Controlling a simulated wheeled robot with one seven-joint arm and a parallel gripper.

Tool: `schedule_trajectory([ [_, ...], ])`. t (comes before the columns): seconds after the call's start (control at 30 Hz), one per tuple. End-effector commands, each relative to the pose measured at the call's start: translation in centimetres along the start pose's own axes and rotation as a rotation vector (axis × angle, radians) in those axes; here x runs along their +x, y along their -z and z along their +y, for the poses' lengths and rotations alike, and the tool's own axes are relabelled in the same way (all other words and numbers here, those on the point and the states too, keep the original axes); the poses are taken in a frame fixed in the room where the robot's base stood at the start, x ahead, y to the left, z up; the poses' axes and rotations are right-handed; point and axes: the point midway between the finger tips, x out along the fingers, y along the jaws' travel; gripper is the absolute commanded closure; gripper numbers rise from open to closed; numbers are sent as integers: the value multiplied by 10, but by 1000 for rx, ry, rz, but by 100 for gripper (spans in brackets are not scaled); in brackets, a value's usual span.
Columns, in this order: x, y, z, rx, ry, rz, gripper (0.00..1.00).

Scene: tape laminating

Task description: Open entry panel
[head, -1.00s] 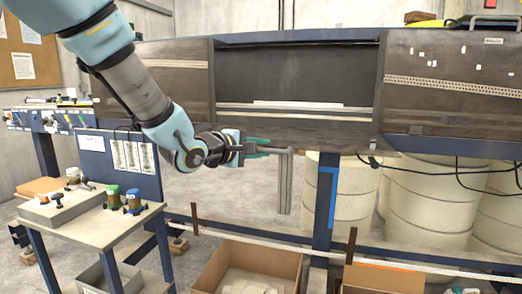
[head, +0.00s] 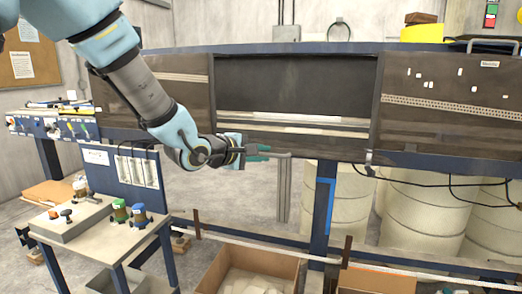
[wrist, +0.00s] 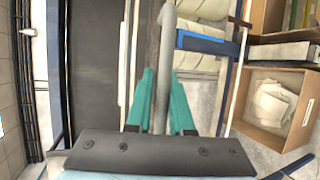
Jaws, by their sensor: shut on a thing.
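The laminating machine has a long dark front with a wide rectangular opening (head: 296,88) in its middle, between two brown side panels. I cannot tell which part is the entry panel. A thin grey bar handle (head: 281,155) sticks out at the machine's lower front edge. My gripper (head: 262,151) is at its left end. In the wrist view, the teal fingers of my gripper (wrist: 160,90) are closed on both sides of the grey handle (wrist: 167,35), which bends at its far end. The dark machine surface (wrist: 95,65) lies to the left there.
A small table (head: 97,235) with coloured containers stands at lower left. An open cardboard box (head: 250,268) lies under the machine, beside a blue-taped post (head: 323,205). Large pale drums (head: 420,215) and black cables are at right. The floor under the handle shows some free room.

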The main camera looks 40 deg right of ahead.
Motion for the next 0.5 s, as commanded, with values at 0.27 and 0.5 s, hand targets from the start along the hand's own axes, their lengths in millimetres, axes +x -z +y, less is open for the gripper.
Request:
schedule_trajectory([
  [0.27, -4, -1, 37, -2, 0, 1, 100],
  [0.5, -3, 0, 41, -1, -3, 2, 100],
])
